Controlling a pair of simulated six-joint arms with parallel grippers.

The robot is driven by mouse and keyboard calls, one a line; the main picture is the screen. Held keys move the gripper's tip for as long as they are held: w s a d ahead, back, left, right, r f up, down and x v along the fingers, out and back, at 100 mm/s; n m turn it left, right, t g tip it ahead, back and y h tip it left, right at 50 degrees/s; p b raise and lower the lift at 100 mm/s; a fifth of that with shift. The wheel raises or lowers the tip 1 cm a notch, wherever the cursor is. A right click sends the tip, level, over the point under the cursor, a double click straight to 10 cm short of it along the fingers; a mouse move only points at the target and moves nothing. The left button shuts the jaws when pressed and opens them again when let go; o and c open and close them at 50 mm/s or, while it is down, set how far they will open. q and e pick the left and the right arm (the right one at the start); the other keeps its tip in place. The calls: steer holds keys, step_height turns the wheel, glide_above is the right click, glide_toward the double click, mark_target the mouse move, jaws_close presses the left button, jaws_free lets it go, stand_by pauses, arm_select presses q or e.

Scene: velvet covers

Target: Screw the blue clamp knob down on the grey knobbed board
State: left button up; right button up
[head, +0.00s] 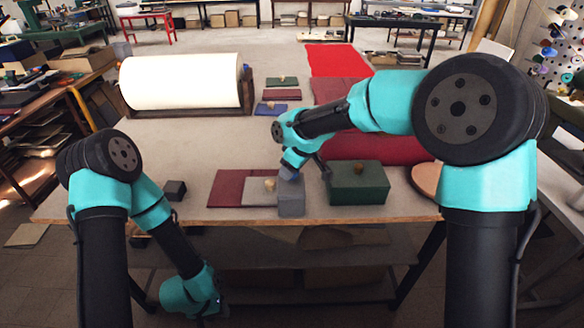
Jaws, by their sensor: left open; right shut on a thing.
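The grey knobbed board (255,194) lies near the front edge of the table, overlapping a dark red board, with a small wooden knob on it. A blue-grey clamp block (291,205) stands at its right end on the table edge. The blue clamp knob (289,174) is at the top of this block, partly hidden by my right wrist. My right gripper (291,170) is shut on the knob; its fingertips are hard to make out. My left gripper (221,308) hangs open and empty below the table's front edge, with its fingers barely visible.
A green box (358,184) with a wooden knob stands just right of the clamp. A dark small block (175,190) lies to the left. A white roll (180,84) and red velvet (338,60) lie further back. The table's left middle is clear.

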steer(key=m+t+h, duration=0.1)
steer(key=m, duration=0.3)
steer(key=shift+a, duration=0.1)
steer(key=shift+s+m+t+h, duration=0.1)
steer(key=shift+m+t+h, duration=0.45)
steer(key=shift+m, duration=1.55)
steer(key=shift+h, duration=0.25)
steer(key=o, duration=0.9)
steer(key=v, duration=1.7)
steer(key=shift+r, duration=0.25)
